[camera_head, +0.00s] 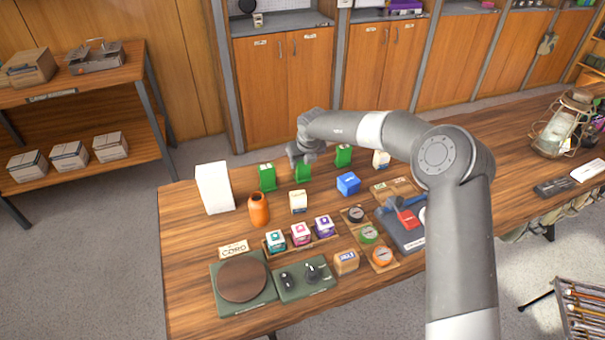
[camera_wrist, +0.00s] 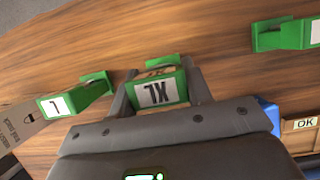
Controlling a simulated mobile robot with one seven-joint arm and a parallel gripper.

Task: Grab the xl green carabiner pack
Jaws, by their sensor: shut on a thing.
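The green XL carabiner pack (camera_wrist: 157,92) sits between my gripper's fingers in the wrist view, its white label reading XL. My gripper (camera_wrist: 160,88) is shut on it, one finger on each side. In the head view my gripper (camera_head: 302,156) is over the middle green pack (camera_head: 303,172) of a row of three, and its wrist hides the top of that pack. A green pack labelled L (camera_wrist: 75,100) stands to the left in the wrist view, and another green pack (camera_wrist: 285,35) is at the upper right, its label partly cut off.
In the head view, the other green packs stand left (camera_head: 267,177) and right (camera_head: 343,155) of the held one. A blue box (camera_head: 348,183), a small cream box (camera_head: 298,201) and an orange bottle (camera_head: 259,209) stand nearer. A white box (camera_head: 214,188) stands at the left.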

